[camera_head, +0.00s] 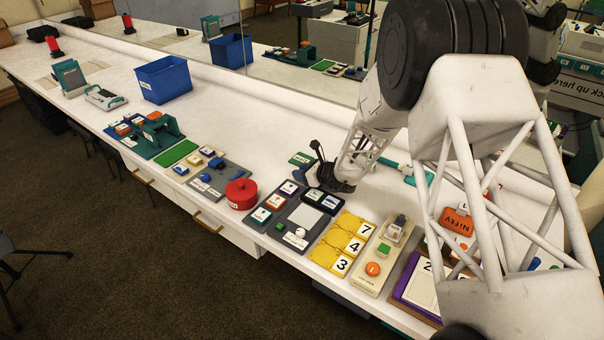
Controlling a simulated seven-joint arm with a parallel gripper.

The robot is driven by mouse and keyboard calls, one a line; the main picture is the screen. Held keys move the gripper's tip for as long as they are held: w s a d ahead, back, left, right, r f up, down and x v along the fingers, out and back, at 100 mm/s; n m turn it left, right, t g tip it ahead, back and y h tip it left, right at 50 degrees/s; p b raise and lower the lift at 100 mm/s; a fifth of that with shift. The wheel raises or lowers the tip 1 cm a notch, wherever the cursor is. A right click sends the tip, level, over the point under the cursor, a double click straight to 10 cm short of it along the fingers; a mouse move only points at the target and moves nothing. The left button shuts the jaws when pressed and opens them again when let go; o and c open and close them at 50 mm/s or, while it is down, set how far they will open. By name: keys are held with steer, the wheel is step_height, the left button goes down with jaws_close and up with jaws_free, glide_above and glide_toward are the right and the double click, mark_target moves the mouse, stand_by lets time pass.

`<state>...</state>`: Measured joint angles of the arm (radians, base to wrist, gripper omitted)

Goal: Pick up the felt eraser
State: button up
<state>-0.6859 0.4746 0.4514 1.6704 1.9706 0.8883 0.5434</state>
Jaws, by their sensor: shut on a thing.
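My gripper (314,172) is low over the white counter, behind the row of boards. Its dark jaws are shut on a small dark blue-grey block, which I take to be the felt eraser (303,173). The block shows just left of the jaws, and the rest of it is hidden by them. I cannot tell whether it touches the counter.
A small green card (300,158) lies just behind the jaws. A red lidded pot (241,194) stands to the left. Boards with number tiles (354,245) and buttons line the front edge.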

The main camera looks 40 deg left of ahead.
steer(key=shift+r, duration=0.5)
step_height(320, 180, up, 3)
steer(key=shift+f, duration=0.2)
steer(key=s+d, duration=0.3)
steer(key=d, duration=0.1)
steer(key=s+d, duration=0.3)
steer(key=s, duration=0.1)
steer(key=s+d+r, duration=0.1)
steer(key=s+d, duration=0.3)
steer(key=shift+d+r, duration=0.1)
steer(key=shift+d, duration=0.2)
